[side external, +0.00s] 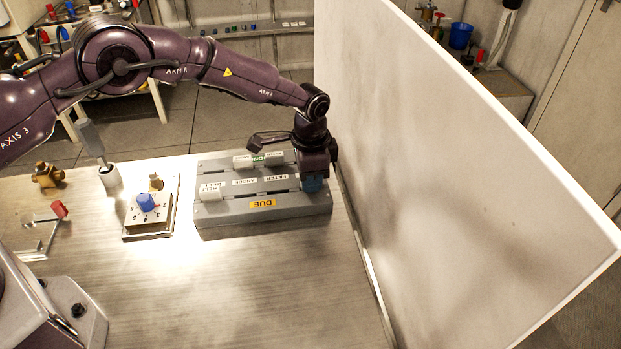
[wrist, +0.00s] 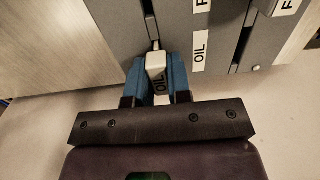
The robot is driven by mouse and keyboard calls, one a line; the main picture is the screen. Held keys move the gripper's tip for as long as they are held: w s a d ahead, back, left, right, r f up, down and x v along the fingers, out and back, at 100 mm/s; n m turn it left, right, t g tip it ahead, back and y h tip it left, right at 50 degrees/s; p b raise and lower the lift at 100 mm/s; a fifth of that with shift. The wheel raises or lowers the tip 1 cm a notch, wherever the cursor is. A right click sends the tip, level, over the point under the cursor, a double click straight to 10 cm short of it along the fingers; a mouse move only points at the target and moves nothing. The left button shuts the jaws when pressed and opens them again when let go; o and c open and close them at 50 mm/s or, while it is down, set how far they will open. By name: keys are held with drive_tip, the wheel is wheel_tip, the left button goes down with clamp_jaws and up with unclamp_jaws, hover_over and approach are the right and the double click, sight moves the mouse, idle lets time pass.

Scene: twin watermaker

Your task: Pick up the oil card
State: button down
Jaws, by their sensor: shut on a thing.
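The oil card (wrist: 156,66) is a small white block with OIL on its face, in the wrist view. It sits at the end of a dark slot in the grey card rack (wrist: 110,30), beside a white OIL label (wrist: 201,48). My gripper (wrist: 158,72) has its blue fingers on either side of the card and is shut on it. In the side view, my gripper (side external: 313,182) is down at the right end of the rack (side external: 225,217) and hides the card. I cannot tell whether the card is still seated in the slot.
Other white cards (side external: 210,193) stand in the rack's rows, and a yellow DUE label (side external: 263,203) is on its front. A tall white panel (side external: 460,180) rises just right of my gripper. A blue-knob dial (side external: 147,203) is left of the rack. The front table is clear.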

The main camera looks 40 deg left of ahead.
drive_tip(key=shift+r, duration=0.35)
wheel_tip(320, 180, up, 2)
drive_tip(key=shift+r, duration=0.2)
drive_tip(key=s+a+r, duration=0.4)
drive_tip(key=s+r, duration=0.5)
drive_tip(key=s, duration=0.4)
drive_tip(key=shift+n, duration=0.3)
drive_tip(key=w+f, duration=0.2)
drive_tip(key=w, duration=0.2)
drive_tip(key=w+f, duration=0.2)
drive_tip(key=w, duration=0.3)
drive_tip(key=w+f, duration=0.2)
drive_tip(key=w, duration=0.2)
drive_tip(key=shift+w+a+f, duration=0.15)
drive_tip(key=shift+a+f, duration=0.1)
drive_tip(key=shift+a, duration=0.05)
drive_tip(key=w, duration=0.4)
drive_tip(key=shift+w+a+r, duration=0.1)
drive_tip(key=shift+a+r, duration=0.25)
drive_tip(key=shift+a, duration=0.05)
drive_tip(key=r, duration=0.1)
drive_tip(key=w+r, duration=0.1)
drive_tip(key=r, duration=0.1)
drive_tip(key=shift+a, duration=0.15)
